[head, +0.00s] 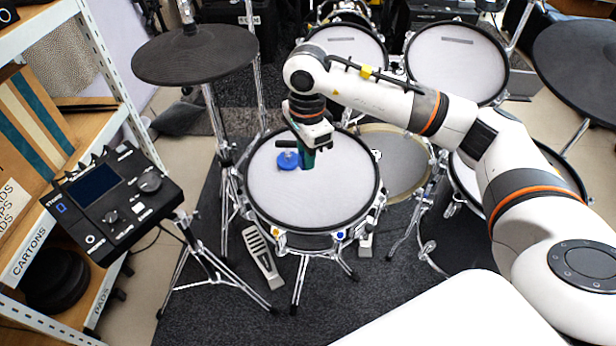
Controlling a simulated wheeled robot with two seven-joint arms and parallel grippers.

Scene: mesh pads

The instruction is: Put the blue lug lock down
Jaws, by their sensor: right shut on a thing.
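A blue lug lock (287,161), round with a paler top, shows at the left part of the white mesh drum head (335,185) in the middle of the view. My right gripper (298,158) reaches down over this drum and is shut on the blue lug lock. The green and black parts of the gripper hide some of the grip. I cannot tell whether the lug lock touches the mesh. My left gripper is not in view.
Small blue (341,235) and orange (277,232) pieces sit on the drum's front rim. A drum module (115,200) stands at left before a shelf (75,130). A dark cymbal pad (195,53) is at upper left. The front mesh is clear.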

